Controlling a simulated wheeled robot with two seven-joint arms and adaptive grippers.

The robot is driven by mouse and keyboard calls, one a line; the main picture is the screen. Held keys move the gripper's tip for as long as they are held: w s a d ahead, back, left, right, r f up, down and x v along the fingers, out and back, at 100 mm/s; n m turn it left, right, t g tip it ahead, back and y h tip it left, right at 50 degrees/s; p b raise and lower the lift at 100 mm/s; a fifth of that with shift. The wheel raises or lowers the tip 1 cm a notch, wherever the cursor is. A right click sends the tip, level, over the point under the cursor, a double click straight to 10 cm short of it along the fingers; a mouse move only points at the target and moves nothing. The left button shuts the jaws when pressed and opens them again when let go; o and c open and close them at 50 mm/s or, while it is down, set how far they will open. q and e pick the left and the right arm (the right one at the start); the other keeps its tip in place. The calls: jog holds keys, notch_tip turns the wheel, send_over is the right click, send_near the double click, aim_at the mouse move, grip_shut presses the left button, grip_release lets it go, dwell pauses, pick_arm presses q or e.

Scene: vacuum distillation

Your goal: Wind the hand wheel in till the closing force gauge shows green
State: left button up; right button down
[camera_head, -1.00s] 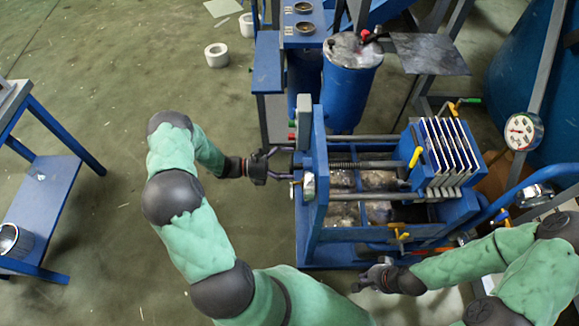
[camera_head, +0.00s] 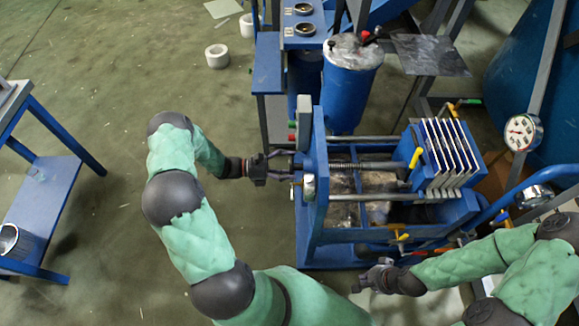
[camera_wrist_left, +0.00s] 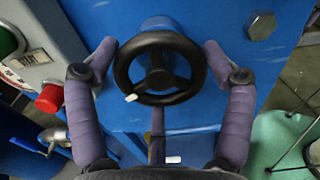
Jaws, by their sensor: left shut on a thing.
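The black three-spoke hand wheel (camera_wrist_left: 158,78) sits on a blue end plate in the left wrist view. My left gripper (camera_wrist_left: 160,66) is shut on it, one purple finger on each side of the rim. In the head view my left gripper (camera_head: 279,164) is at the left end of the blue press (camera_head: 318,225); its fingers hide most of the wheel.
A plate pack (camera_head: 447,150) stands at the press's right end. A box with a red button (camera_wrist_left: 50,98) and a green button (camera_wrist_left: 8,42) is left of the wheel. A dial gauge (camera_head: 522,132) stands far right.

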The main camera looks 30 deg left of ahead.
pick_arm(q)
jog(key=o, duration=1)
jog(key=shift+d, duration=0.1)
jog(key=shift+o, duration=0.2)
jog(key=v, duration=1.2)
